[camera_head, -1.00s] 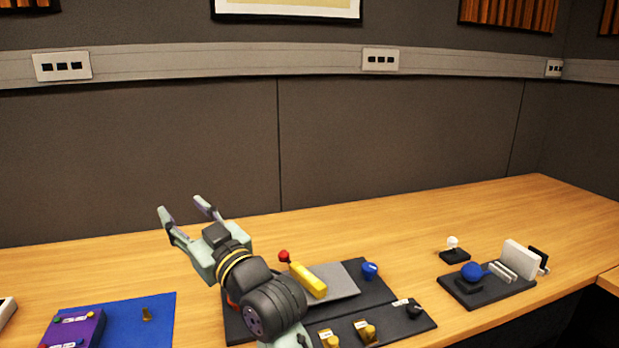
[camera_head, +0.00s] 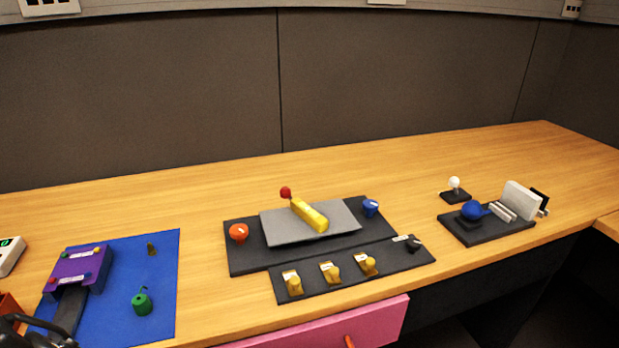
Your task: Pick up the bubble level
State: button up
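The bubble level looks to be the yellow bar (camera_head: 309,215) lying at a slant on a tilted grey plate (camera_head: 285,232) in the middle of the desk. A red ball (camera_head: 286,192) stands just behind its upper left end. Nothing touches the bar from above, and it is fully in the open. My gripper is not in view. A dark rounded part at the bottom left corner may be part of my arm.
The plate sits on a black panel (camera_head: 245,263) with an orange-red knob (camera_head: 239,232) and a blue knob (camera_head: 370,207). A switch strip (camera_head: 312,287) lies in front, above a pink drawer front (camera_head: 375,323). A blue mat (camera_head: 165,262) is left; a trackball panel (camera_head: 485,230) is right.

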aim_at(307, 214)
jog(key=l+u, duration=0.15)
jog(key=u, duration=0.2)
jog(key=l+u, duration=0.2)
jog(key=u, duration=0.15)
jog(key=l+u, duration=0.15)
jog(key=u, duration=0.2)
jog(key=i, duration=0.5)
